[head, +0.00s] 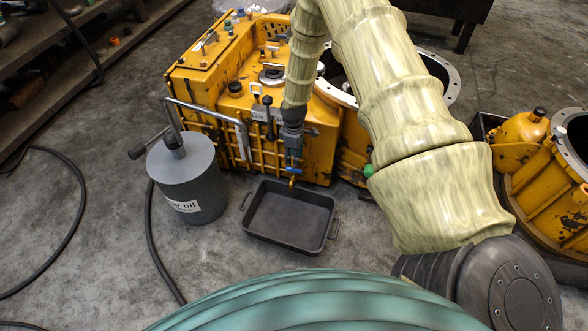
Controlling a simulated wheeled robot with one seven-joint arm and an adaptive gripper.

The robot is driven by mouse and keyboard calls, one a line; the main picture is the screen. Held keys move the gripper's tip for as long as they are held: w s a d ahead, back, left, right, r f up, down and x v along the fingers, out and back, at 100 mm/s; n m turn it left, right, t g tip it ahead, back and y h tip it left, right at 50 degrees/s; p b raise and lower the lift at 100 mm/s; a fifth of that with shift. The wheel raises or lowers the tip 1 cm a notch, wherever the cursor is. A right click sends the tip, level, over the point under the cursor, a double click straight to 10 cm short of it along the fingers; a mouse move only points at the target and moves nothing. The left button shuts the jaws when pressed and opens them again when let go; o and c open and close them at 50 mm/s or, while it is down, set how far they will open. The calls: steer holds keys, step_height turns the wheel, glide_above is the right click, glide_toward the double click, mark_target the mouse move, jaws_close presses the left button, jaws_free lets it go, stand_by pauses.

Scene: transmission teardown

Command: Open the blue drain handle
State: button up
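The blue drain handle (294,171) shows at the lower front of the yellow transmission housing (225,85). A small brass-coloured drain spout (292,182) sits just under it. My gripper (293,160) points down right above the handle, in front of the housing's ribbed front face. The fingertips look very close to the handle, but I cannot tell whether they touch it. The fingers are small and dark here, so I cannot tell whether they are open or shut. My arm hides part of the housing behind it.
A black drain pan (262,228) lies on the floor under the spout. A grey oil canister (180,188) with a pump handle stands to its left. A black hose (150,225) runs along the floor. Another yellow housing (548,190) stands at the right.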

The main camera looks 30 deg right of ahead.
mark_target(294, 168)
step_height(294, 168, down, 7)
steer(key=shift+f+b, duration=0.1)
steer(key=shift+b, duration=0.95)
steer(key=shift+c, duration=0.4)
jaws_close()
